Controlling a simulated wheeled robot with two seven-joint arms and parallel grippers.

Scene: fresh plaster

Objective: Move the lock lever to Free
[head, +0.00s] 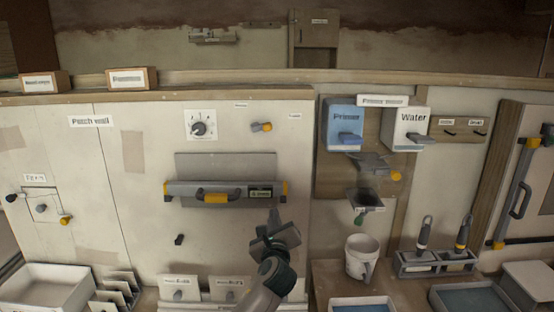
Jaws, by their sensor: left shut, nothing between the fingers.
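A small lever (262,127) with an orange end is on the pale wall panel, right of a round dial. Its orange end points right. One small label (241,105) is up and left of it and another (294,115) is to its right; their print is too small to read. My left gripper (274,213) is shut and empty, in front of the panel well below the lever, just under the right end of the grey bar. It appears apart from the lever. My right gripper is not in view.
A grey bar (184,190) with a yellow handle (214,198) crosses the panel between my gripper and the lever. The dial (198,128) is left of the lever. A white bucket (361,258) and the Primer dispenser (346,120) are to the right.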

